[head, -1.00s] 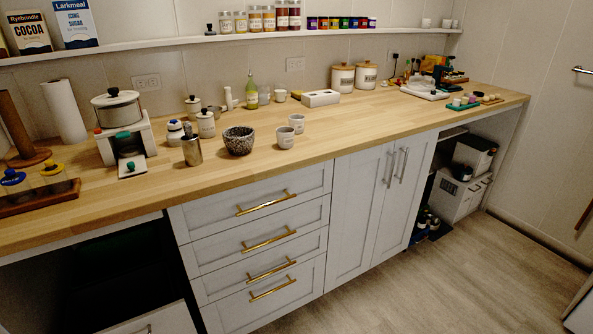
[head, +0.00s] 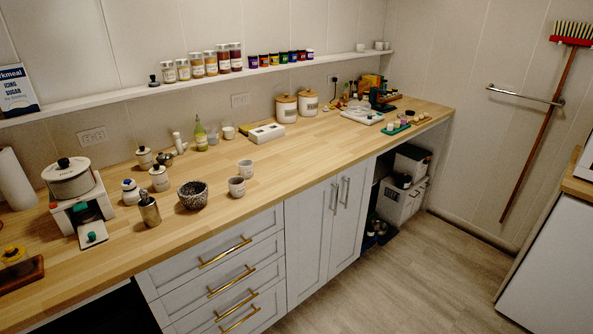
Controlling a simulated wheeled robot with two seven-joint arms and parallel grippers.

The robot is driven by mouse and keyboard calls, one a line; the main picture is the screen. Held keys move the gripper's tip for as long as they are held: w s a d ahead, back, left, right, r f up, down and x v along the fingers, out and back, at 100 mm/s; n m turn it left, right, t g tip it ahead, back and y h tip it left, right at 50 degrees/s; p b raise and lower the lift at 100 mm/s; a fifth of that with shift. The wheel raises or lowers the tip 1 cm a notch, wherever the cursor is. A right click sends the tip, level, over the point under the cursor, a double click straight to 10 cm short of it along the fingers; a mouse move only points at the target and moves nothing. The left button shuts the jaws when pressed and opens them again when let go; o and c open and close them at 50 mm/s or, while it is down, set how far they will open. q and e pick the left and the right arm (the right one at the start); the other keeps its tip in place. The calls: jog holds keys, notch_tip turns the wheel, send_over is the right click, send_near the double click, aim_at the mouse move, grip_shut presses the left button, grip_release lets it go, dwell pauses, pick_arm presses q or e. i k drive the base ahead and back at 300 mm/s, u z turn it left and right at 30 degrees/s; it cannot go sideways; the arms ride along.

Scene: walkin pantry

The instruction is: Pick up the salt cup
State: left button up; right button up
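Two small pale cups stand upright on the wooden counter (head: 330,150) in the head view. The nearer cup (head: 237,187) is by the counter's front edge, and the farther cup (head: 246,169) is just behind it. Both carry faint marks too small to read, so I cannot tell which is the salt cup. A dark speckled bowl (head: 192,196) stands left of them. Another small white cup (head: 228,132) stands farther back near the wall. Neither of my grippers is in view.
A metal canister (head: 149,211) and lidded white jars (head: 160,178) stand left of the bowl. A white box (head: 266,133) and two lidded canisters (head: 286,108) are at the back. Counter right of the cups is clear. A wall shelf (head: 200,75) holds jars. Floor (head: 400,275) is open.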

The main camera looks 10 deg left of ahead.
aim_at(246, 169)
jog(key=z, duration=0.5)
jog(key=i, duration=2.35)
jog(key=u, duration=1.8)
